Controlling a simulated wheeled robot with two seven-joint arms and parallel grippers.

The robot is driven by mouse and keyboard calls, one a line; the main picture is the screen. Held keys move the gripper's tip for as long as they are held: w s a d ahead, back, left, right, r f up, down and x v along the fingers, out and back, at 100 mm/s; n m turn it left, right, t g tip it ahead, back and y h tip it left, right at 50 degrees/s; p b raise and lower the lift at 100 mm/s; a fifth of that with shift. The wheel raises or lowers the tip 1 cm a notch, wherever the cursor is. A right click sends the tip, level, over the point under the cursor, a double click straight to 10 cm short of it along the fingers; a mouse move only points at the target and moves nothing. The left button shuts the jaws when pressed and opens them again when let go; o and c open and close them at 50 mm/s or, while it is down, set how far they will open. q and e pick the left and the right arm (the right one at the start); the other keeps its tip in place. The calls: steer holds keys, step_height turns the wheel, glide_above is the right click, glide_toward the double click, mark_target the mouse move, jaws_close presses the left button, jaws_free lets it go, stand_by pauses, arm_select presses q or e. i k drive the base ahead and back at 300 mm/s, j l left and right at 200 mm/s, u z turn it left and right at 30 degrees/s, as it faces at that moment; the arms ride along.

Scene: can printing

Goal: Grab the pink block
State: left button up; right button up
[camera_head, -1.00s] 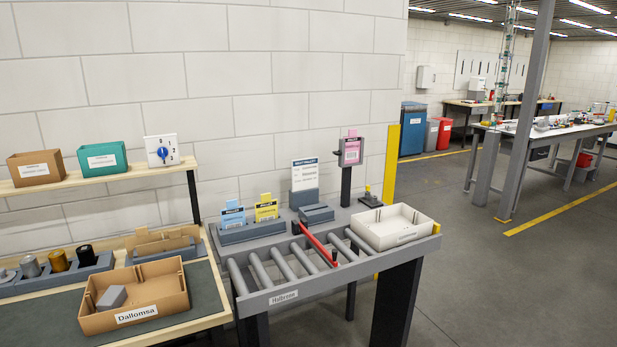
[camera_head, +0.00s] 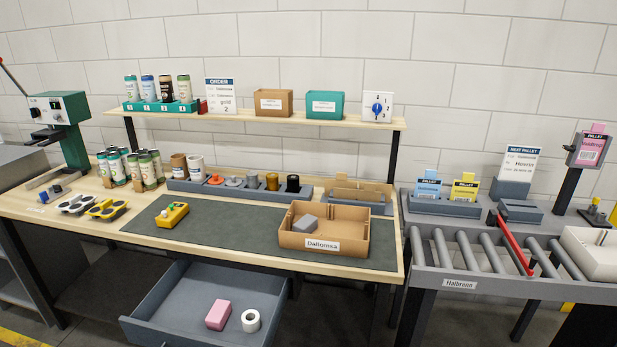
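The pink block (camera_head: 218,315) lies in the open grey drawer (camera_head: 174,335) under the workbench. A white tape roll (camera_head: 250,321) sits just to its right in the same drawer, a small gap apart. Neither of my grippers shows in the head view.
The wooden workbench (camera_head: 92,211) above the drawer holds a cardboard box labelled Dallomsa (camera_head: 323,245), a yellow device (camera_head: 172,215) and several cans. A roller conveyor (camera_head: 462,284) stands to the right. The drawer juts out from below the bench's front edge.

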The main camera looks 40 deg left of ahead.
mark_target(217, 317)
steer(key=u, duration=1.85)
steer(key=i+j+z, duration=0.1)
steer(key=j, duration=0.2)
steer(key=i+j+z, duration=0.1)
steer(key=i+j, duration=0.1)
steer(key=j, duration=0.1)
